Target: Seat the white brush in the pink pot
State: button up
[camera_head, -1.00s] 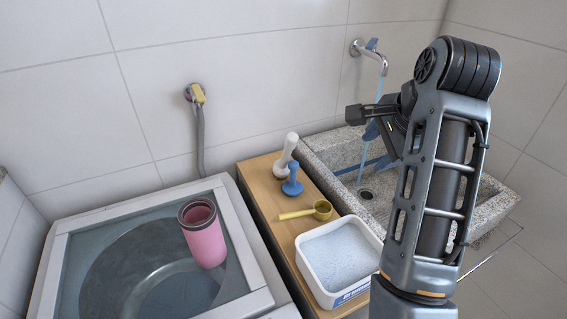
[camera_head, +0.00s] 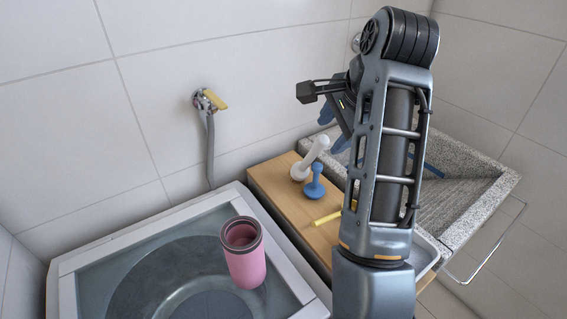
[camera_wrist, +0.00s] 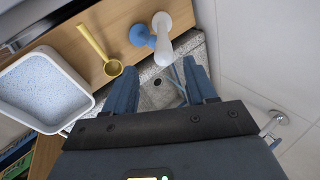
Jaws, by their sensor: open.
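In the wrist view the white brush (camera_wrist: 163,42) is beyond the fingertips, beside a blue brush (camera_wrist: 141,37). The pink pot (camera_head: 246,266) has a dark rim and an open top. It stands upright on the glass lid of the washer at left, and is outside the wrist view. My gripper (camera_head: 334,128) is open and empty, above and to the right of the white brush in the head view. Its two blue fingers (camera_wrist: 163,88) are apart in the wrist view.
The blue brush (camera_head: 315,183) stands close to the white one. A yellow scoop (camera_wrist: 100,45) and a white tub of powder (camera_wrist: 45,90) share the shelf (camera_head: 270,185). A stone sink (camera_head: 480,190) lies right. The washer lid (camera_head: 150,275) around the pot is clear.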

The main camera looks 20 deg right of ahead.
aim_at(317, 153)
jog(key=shift+w+a+f, duration=0.15)
jog(key=shift+w+f, duration=0.05)
jog(key=shift+f, duration=0.1)
jog(key=shift+p+x, duration=0.4)
jog(key=shift+x, duration=3.2)
jog(key=shift+w+a+r, duration=0.1)
jog(key=shift+w+a, duration=0.05)
jog(key=shift+c, duration=0.2)
grip_shut()
